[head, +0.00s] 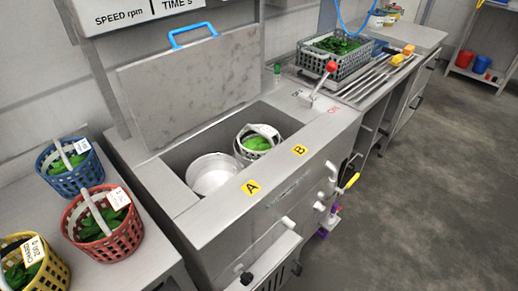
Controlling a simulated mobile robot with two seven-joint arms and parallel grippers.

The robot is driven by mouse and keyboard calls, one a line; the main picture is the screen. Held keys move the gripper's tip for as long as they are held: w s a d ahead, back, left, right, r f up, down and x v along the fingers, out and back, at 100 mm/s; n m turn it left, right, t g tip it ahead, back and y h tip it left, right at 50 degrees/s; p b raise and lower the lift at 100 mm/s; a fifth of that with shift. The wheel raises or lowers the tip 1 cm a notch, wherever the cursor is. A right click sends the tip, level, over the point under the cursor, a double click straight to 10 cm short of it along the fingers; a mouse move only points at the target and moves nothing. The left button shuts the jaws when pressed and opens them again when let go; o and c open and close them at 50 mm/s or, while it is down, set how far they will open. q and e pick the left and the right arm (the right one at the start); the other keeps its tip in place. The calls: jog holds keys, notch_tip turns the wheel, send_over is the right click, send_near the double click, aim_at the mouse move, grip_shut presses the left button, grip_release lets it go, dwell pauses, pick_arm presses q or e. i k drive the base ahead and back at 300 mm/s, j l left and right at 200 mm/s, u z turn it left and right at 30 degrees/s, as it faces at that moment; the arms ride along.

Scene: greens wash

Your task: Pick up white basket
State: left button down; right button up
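The white basket (245,151) sits inside the right-hand part of the open wash tank, behind the yellow B label (299,150). It has slotted pale walls, green leaves inside, and a handle with a white tag (266,131) across its top. Its lower part is hidden in the tank. A round whitish drum (212,174) stands to its left, behind the yellow A label (251,187), and looks empty. Neither of my grippers is in view.
The tank lid (190,75) stands raised with a blue handle. Blue (68,168), red (103,222) and yellow (35,262) baskets stand on the left bench. A dark-green crate of leaves (335,55) and a red-knobbed lever (331,67) are at right. Open floor (430,170) lies right.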

aim_at(254, 149)
jog(key=u, duration=1.7)
jog(key=k+l+u, duration=0.1)
jog(key=l, duration=0.25)
jog(key=k+l+u, duration=0.15)
jog(key=k+l, duration=0.6)
jog(key=l, duration=0.2)
